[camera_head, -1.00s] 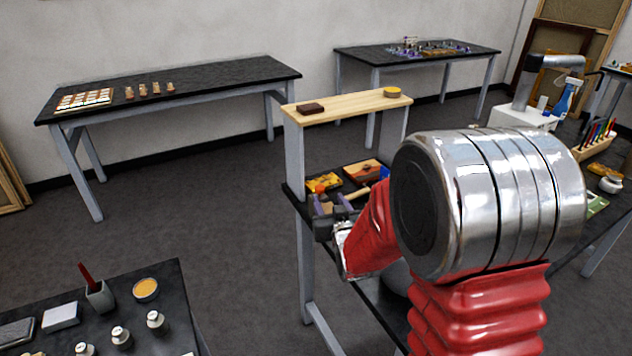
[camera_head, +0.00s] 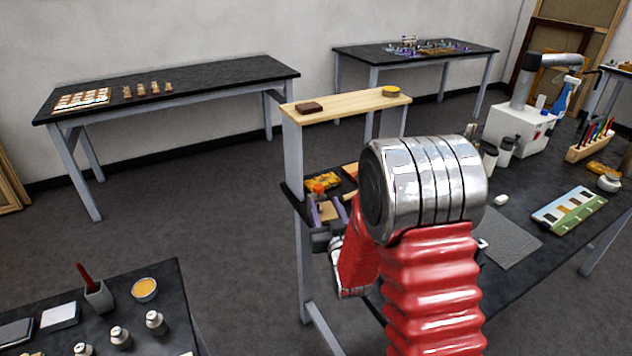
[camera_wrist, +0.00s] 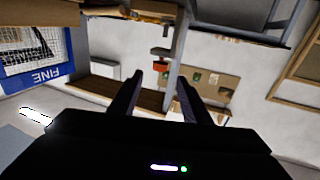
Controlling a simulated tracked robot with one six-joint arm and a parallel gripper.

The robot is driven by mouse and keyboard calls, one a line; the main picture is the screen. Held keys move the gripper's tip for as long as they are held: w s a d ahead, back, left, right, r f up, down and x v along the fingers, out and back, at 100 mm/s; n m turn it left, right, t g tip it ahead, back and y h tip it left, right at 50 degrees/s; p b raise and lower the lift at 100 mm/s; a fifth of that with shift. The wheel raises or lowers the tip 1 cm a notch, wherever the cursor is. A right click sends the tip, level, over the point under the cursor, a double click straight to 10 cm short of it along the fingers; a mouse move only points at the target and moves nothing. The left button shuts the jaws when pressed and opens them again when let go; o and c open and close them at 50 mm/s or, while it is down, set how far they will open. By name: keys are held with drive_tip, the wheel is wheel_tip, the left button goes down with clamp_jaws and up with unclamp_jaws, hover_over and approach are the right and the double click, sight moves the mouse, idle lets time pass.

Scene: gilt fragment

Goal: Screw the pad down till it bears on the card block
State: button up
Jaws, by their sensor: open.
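My gripper (camera_head: 326,207) is at the left end of the dark bench, below the pale wooden shelf. Its two dark purple fingers are apart, with nothing seen held between them. They also show spread in the wrist view (camera_wrist: 158,88). A small orange-red part (camera_head: 319,188) shows just beyond the fingers; an orange-red part (camera_wrist: 160,68) also appears between and beyond the fingertips in the wrist view, probably the same one. A tan piece (camera_head: 328,212) shows between the fingers; I cannot tell if it is the card block. I cannot make out the pad or any gap under it.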

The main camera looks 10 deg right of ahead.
sight(321, 185)
drive_tip(key=w, duration=1.3)
drive_tip(key=shift+w+a, duration=0.2)
drive_tip(key=shift+a, duration=0.05)
drive_tip(key=shift+c, duration=0.4)
drive_tip(key=c, duration=1)
drive_tip(key=shift+o, duration=0.2)
drive_tip(key=shift+d+m+h, duration=0.1)
drive_tip(key=shift+m+h, duration=0.5)
drive_tip(key=shift+h, duration=0.3)
drive_tip(key=shift+d+m+h, duration=0.2)
drive_tip(key=shift+m+h, duration=0.5)
drive_tip(key=shift+h, duration=0.4)
drive_tip(key=shift+s+d+m+g+h, duration=0.15)
drive_tip(key=shift+m+g+h, duration=0.2)
drive_tip(key=shift+m+h, duration=0.35)
drive_tip(key=shift+d+m+g+h, duration=0.2)
drive_tip(key=shift+m+g+h, duration=0.15)
drive_tip(key=shift+h, duration=0.55)
drive_tip(key=shift+s+d+m+g+h, duration=0.15)
drive_tip(key=shift+m+g+h, duration=0.15)
drive_tip(key=shift+m+h, duration=0.4)
drive_tip(key=shift+s+d+m+g+h, duration=0.15)
drive_tip(key=shift+d+m+g+h, duration=0.05)
drive_tip(key=shift+m+g+h, duration=0.75)
drive_tip(key=shift+s+d+m+g+h, duration=0.1)
drive_tip(key=shift+d+m+g+h, duration=0.15)
drive_tip(key=shift+m+g+h, duration=0.65)
drive_tip(key=shift+s+d+m+g+h, duration=0.2)
drive_tip(key=shift+m+g+h, duration=0.4)
drive_tip(key=shift+h, duration=0.65)
